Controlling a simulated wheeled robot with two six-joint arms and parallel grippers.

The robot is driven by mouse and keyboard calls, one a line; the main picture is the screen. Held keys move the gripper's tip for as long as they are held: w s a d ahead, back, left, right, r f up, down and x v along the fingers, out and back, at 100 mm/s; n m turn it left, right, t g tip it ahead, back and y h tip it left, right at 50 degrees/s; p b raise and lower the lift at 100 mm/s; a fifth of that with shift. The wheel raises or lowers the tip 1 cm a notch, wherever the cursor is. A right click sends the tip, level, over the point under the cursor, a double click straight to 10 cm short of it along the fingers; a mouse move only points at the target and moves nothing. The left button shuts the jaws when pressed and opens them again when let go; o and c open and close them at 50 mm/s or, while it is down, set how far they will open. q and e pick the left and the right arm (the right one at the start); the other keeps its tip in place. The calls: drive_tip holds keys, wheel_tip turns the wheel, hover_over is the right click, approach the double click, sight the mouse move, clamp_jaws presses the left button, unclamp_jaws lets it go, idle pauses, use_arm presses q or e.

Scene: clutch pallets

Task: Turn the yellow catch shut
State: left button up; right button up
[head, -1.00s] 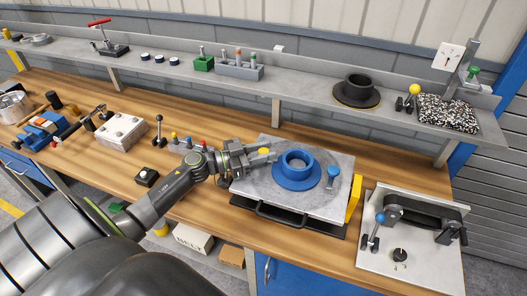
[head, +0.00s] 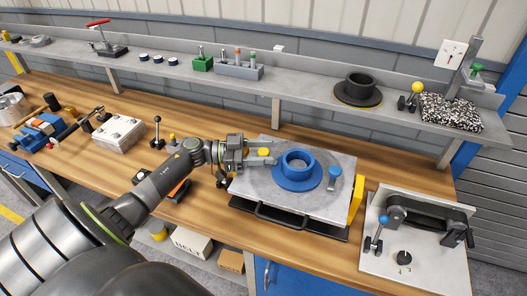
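The yellow catch (head: 264,152) sits at the left back part of the grey plate (head: 257,193), left of the blue flanged ring (head: 297,172). Only its rounded yellow top shows; the rest is hidden by my gripper. My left gripper (head: 264,151) reaches in from the left, with its two fingers spread on either side of the yellow top. I see no clear contact between fingers and catch. A blue catch (head: 333,177) stands upright on the plate's right side. My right gripper is not in view.
A yellow block (head: 355,201) stands at the plate's right edge, and a black handle (head: 285,217) runs along its front. A shelf (head: 310,92) spans the back. Knobs and a metal box (head: 120,132) lie left.

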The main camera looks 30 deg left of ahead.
use_arm(q)
drive_tip(key=shift+s+a+f+b, duration=0.1)
drive_tip(key=shift+s+a+b, duration=0.2)
drive_tip(key=shift+a, duration=0.15)
drive_tip(key=b+v, duration=0.5)
drive_tip(key=v, duration=1.1)
drive_tip(key=shift+a+r, duration=0.15)
drive_tip(key=shift+r, duration=0.05)
drive_tip(key=shift+s, duration=0.1)
